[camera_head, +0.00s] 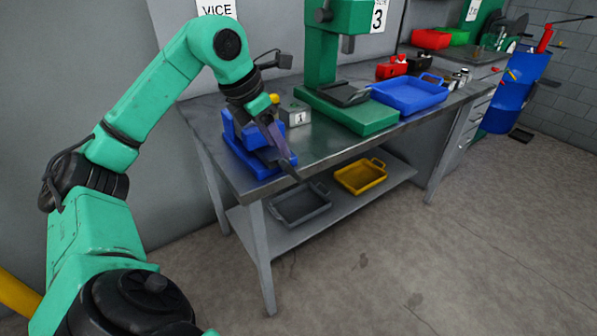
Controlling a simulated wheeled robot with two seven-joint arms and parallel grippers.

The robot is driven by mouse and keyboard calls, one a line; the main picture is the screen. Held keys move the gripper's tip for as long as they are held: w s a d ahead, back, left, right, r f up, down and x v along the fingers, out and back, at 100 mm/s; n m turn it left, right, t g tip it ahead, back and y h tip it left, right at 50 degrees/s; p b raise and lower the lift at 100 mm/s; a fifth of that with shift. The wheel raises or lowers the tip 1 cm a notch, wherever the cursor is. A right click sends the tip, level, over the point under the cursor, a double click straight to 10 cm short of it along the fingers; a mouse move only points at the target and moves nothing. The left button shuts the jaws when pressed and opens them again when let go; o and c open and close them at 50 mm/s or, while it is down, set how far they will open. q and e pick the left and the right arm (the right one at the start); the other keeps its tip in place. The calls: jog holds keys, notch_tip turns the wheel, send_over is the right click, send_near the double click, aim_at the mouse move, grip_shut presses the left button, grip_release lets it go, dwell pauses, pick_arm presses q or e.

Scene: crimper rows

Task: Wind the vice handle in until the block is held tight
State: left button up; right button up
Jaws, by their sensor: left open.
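The blue vice (262,160) stands at the left end of the steel workbench, under a sign reading VICE. My left arm reaches over from the left, and its gripper (284,158) points down in front of the vice, covering part of it. The gripper is open; its fingers overlap in this view, so I cannot tell whether they touch the handle. A small yellow knob (275,98) shows just above the gripper. The vice handle cannot be made out clearly. A grey block marked 1 (296,113) is just right of the vice; I cannot tell whether it touches the jaws. My right gripper is not in view.
A green press (368,117) stands on the bench right of the vice, with a blue tray (411,107) beside it. Red and green bins are further back. A grey tray (301,217) and a yellow tray (361,187) lie on the lower shelf. The floor in front is clear.

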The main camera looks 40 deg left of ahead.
aim_at(295, 173)
pick_arm(q)
jog(key=x, duration=0.5)
jog(key=shift+d+f+b, duration=0.1)
jog(key=shift+f+b, duration=0.15)
jog(key=shift+b, duration=0.1)
jog(key=x, duration=0.5)
jog(key=shift+w+f, duration=0.1)
jog(key=shift+w, duration=0.3)
jog(key=shift+f, duration=0.45)
jog(key=shift+w, duration=0.1)
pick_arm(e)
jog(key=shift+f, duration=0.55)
pick_arm(q)
grip_shut()
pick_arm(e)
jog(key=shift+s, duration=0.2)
